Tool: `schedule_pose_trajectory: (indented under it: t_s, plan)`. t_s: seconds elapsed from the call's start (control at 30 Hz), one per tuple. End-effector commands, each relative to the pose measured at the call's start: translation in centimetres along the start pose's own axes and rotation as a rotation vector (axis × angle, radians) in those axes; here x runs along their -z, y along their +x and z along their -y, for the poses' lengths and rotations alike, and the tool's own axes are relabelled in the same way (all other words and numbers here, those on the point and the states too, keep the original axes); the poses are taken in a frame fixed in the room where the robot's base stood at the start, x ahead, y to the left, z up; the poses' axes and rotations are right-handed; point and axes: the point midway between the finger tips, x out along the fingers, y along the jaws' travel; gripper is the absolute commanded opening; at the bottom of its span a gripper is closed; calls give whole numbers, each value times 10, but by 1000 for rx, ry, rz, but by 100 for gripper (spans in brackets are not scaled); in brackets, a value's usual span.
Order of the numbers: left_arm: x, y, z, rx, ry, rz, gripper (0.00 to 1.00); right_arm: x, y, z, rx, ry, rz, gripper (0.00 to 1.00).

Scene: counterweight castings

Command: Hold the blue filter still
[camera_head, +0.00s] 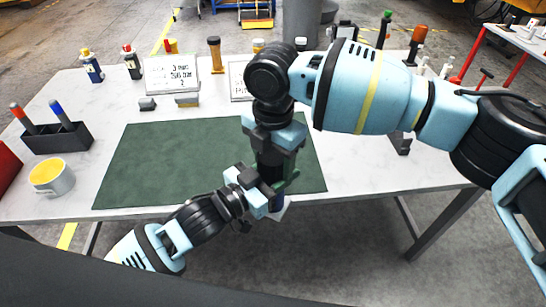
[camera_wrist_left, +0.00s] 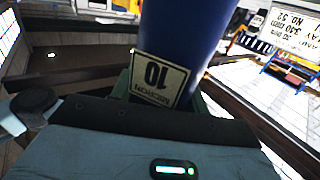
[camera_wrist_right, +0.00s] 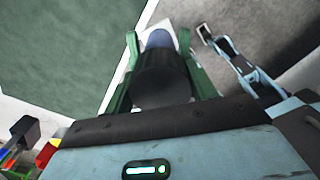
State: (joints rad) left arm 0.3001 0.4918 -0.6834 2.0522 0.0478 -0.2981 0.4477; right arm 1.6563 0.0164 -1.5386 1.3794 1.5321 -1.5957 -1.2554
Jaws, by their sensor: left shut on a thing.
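The blue filter (camera_wrist_left: 180,35) is a blue cylinder with a white "MICRON 10" label, close up in the left wrist view. In the head view a little blue (camera_head: 278,203) shows at the table's front edge. My left gripper (camera_head: 262,192) is shut on it from the side. A dark cylinder (camera_wrist_right: 160,82) is in line above the blue part (camera_wrist_right: 159,40) in the right wrist view. My right gripper (camera_head: 275,150) points down from above. Its green fingers stand apart on both sides of the dark cylinder, seemingly without pressing. Contact is hard to tell.
A green mat (camera_head: 165,155) lies bare on the white table (camera_head: 400,175). A black holder (camera_head: 58,138) with markers and a cup of yellow (camera_head: 52,178) stand at the left. Bottles and signs line the back. A white piece (camera_wrist_right: 165,26) sits under the filter.

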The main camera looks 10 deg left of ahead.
Motion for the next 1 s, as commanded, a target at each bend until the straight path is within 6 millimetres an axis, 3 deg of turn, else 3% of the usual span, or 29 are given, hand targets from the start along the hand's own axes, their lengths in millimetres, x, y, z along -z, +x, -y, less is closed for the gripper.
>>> schedule_pose_trajectory:
  t_s: [0.13,0.27,0.7,1.0]
  plan:
    - [3,0,-1,-2,2,-6,0,0,-1,0,-2,0,1,29]
    - [3,0,-1,-3,1,-6,0,0,-1,0,-2,32,0,29]
    - [3,0,-2,-4,1,-6,0,1,0,0,-4,672,-1,29]
    - [3,0,-2,-4,1,-7,0,0,-1,0,-6,851,1,29]
